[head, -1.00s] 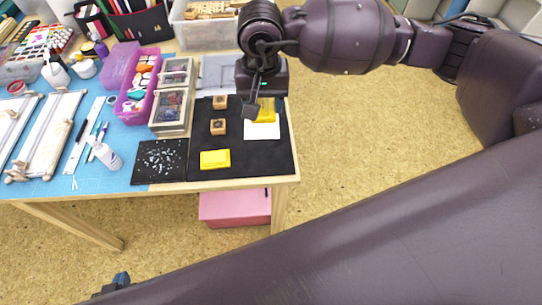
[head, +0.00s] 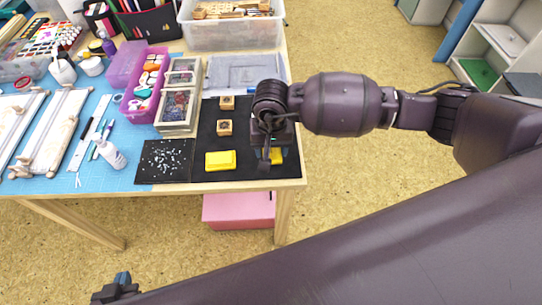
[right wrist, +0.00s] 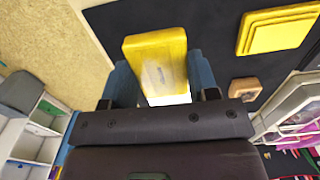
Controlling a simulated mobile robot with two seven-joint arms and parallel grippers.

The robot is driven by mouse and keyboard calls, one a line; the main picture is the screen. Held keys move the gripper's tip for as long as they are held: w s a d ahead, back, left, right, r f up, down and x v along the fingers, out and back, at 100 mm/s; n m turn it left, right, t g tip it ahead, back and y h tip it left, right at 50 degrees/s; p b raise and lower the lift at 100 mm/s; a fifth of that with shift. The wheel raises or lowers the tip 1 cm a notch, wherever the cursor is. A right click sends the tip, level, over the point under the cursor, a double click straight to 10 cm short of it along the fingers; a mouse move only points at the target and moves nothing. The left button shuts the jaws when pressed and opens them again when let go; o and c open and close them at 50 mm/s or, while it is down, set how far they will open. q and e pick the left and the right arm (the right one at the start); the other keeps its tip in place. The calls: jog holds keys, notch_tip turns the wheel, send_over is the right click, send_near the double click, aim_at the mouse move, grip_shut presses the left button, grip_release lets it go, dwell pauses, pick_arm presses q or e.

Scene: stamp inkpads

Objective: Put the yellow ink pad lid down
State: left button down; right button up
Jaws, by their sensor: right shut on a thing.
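My right gripper (head: 268,157) is over the right front part of the black mat (head: 205,120). In the right wrist view its blue fingers (right wrist: 160,85) are shut on the yellow ink pad lid (right wrist: 158,62), one on each side. In the head view only a bit of the lid (head: 276,155) shows past the gripper. I cannot tell whether it touches the mat. A second yellow pad-like piece (head: 220,160) lies on the mat to its left, also seen in the right wrist view (right wrist: 278,30). My left gripper (head: 118,290) is at the lower left, mostly cut off.
Two wooden stamps (head: 224,127) stand on the mat behind the yellow piece. A black speckled square (head: 165,160) lies to the left. The table's right edge is close to my right gripper.

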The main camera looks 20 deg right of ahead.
aim_at(272, 151)
jog(key=shift+f, duration=2.2)
jog(key=shift+f+b, duration=0.2)
jog(key=shift+b, duration=0.15)
jog(key=o, duration=0.9)
jog(key=shift+r, duration=0.1)
